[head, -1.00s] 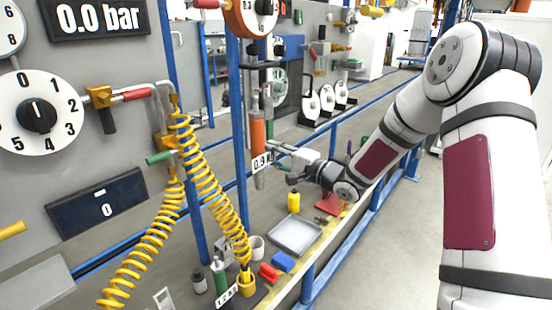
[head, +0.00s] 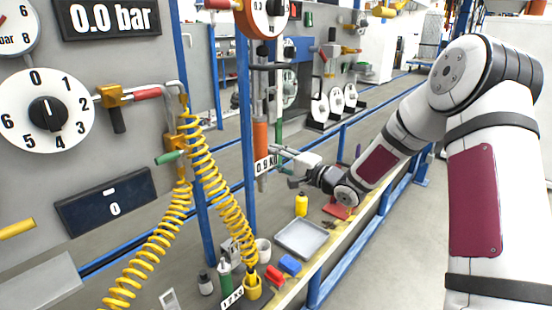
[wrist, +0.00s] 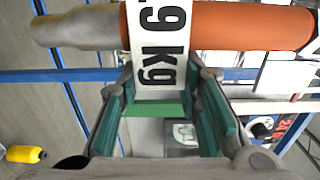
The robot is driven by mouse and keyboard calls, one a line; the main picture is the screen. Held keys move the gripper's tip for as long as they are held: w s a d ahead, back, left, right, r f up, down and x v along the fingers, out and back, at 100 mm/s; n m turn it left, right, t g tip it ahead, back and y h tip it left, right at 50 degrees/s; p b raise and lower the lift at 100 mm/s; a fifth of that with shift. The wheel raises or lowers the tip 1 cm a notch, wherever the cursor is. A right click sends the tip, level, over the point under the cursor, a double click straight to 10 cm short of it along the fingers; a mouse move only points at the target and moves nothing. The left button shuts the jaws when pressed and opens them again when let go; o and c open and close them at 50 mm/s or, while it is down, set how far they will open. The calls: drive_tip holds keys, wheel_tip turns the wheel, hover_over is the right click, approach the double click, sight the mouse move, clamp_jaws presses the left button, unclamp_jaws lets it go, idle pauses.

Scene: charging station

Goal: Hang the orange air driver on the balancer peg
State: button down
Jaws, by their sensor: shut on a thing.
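The orange air driver (head: 261,138) hangs upright in the head view, with a grey lower end and a white "0.9 kg" label (head: 265,166). In the wrist view its orange body (wrist: 250,27) lies across the top, and the label (wrist: 158,45) faces the camera between the fingers. My gripper (head: 276,160) is shut on the driver at the label, coming from the right; the exact finger contact is partly hidden. The orange-rimmed balancer (head: 262,18) with a dial is above the driver. A dark bracket (head: 274,67) is beneath it; I cannot clearly make out the peg or whether the driver touches it.
A blue post (head: 247,130) stands just left of the driver. Yellow coiled hoses (head: 208,170) hang further left by the gauge panel. The bench below holds a grey tray (head: 301,238), a yellow bottle (head: 301,204), and red and blue blocks (head: 290,264).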

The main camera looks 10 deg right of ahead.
drive_tip(key=shift+r, duration=0.15)
drive_tip(key=c, duration=1.1)
unclamp_jaws()
drive_tip(key=shift+s+d+f, duration=0.1)
drive_tip(key=shift+s+f, duration=0.1)
drive_tip(key=v, duration=1.2)
drive_tip(key=s+d+r+n+g+h, duration=0.3)
drive_tip(key=s+r+n+g+h, duration=0.4)
drive_tip(key=s+h, duration=0.55)
drive_tip(key=s+a+n+g, duration=0.1)
drive_tip(key=s+a, duration=0.1)
drive_tip(key=s, duration=0.5)
drive_tip(key=s+a+n+g+y, duration=0.1)
drive_tip(key=s+a, duration=0.2)
drive_tip(key=s, duration=0.5)
drive_tip(key=s+a+n+g+y, duration=0.1)
drive_tip(key=s+a, duration=0.1)
drive_tip(key=s, duration=0.5)
drive_tip(key=shift+s+a+n, duration=0.2)
drive_tip(key=shift+n, duration=0.2)
